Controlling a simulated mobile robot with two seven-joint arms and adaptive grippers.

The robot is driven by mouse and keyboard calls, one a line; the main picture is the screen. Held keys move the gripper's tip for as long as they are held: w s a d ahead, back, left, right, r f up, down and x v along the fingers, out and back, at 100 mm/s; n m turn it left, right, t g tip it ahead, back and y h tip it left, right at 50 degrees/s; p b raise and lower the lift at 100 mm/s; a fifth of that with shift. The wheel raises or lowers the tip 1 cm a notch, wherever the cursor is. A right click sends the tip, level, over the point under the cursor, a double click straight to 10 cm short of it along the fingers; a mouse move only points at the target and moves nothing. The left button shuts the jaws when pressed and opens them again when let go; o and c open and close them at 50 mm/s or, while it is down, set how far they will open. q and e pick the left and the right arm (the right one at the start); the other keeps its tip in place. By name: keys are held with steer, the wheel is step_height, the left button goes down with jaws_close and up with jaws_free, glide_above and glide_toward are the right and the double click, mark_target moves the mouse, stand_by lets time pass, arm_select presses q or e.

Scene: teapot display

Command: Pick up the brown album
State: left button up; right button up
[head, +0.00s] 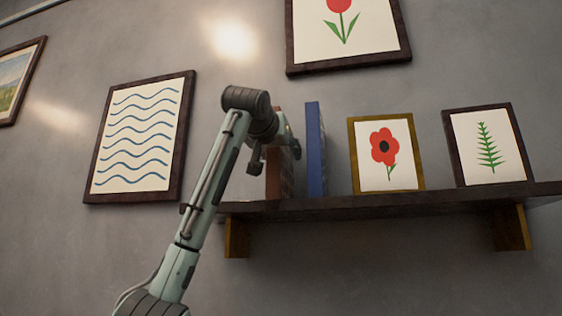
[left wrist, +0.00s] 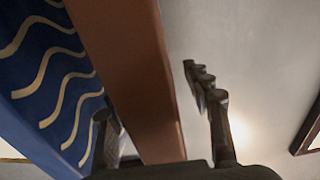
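The brown album (head: 273,182) stands upright at the left end of the wall shelf, partly hidden by my left gripper (head: 275,154). In the left wrist view the brown album (left wrist: 128,70) runs between the two fingers of my left gripper (left wrist: 163,135). The fingers are apart, one near the blue side and one on the free side. A gap shows between the album and the right-hand finger, so the gripper is open and not closed on it. My right gripper is not in view.
A blue album (head: 315,150) stands just right of the brown one; its wavy-patterned cover (left wrist: 50,75) is close in the left wrist view. Framed flower (head: 398,178) and fern (head: 470,165) pictures stand farther right on the dark shelf (head: 370,204). A wave picture (head: 140,140) hangs on the left.

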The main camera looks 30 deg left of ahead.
arm_select(q)
jaws_close()
steer(key=shift+s+r, duration=0.1)
steer(key=shift+r, duration=0.05)
stand_by(0.4)
